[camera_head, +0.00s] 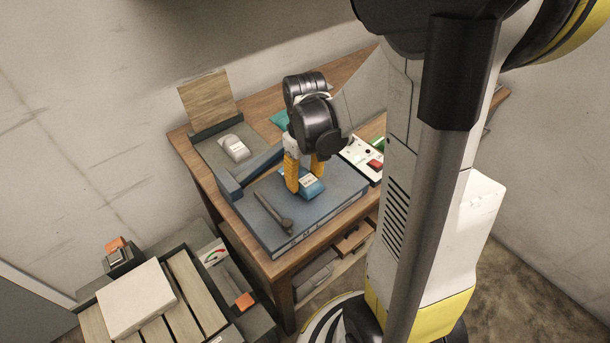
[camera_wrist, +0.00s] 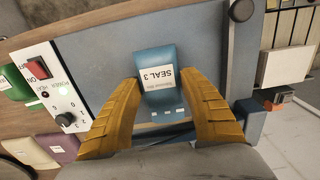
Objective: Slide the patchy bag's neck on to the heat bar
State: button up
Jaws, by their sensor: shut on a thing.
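My gripper (camera_wrist: 160,95) is shut on a blue bag (camera_wrist: 156,62) with a white label reading SEAL 3. The label reads upside down in the wrist view. In the head view my gripper (camera_head: 305,172) points down, with the blue bag (camera_head: 311,187) low between its yellow fingers. The bag is over the flat blue-grey sealer base (camera_head: 335,190); I cannot tell whether it touches. No patches show clearly on it. A blue bar (camera_head: 259,163) runs along the base's back left side, apart from the bag. I cannot tell which part is the heat bar.
A dark rod with a round knob (camera_head: 287,225) lies across the base's left. A control panel with a red switch (camera_wrist: 37,67) stands beside the base. Green (camera_wrist: 12,85) and purple (camera_wrist: 62,146) labelled items lie beyond. A lower slatted bench (camera_head: 185,290) holds a pale block.

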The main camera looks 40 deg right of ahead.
notch_tip(320, 180, down, 2)
jog(key=shift+w+f+b, duration=0.1)
jog(key=shift+f+b, duration=0.15)
jog(key=shift+b, duration=0.5)
jog(key=shift+w+r, duration=0.15)
jog(key=shift+w, duration=0.25)
jog(key=shift+w+a, duration=0.15)
jog(key=shift+w, duration=2.05)
jog(key=shift+w+f, duration=0.1)
jog(key=shift+f, duration=0.1)
jog(key=o, duration=1.2)
notch_tip(320, 180, up, 12)
jog(key=shift+r, duration=0.1)
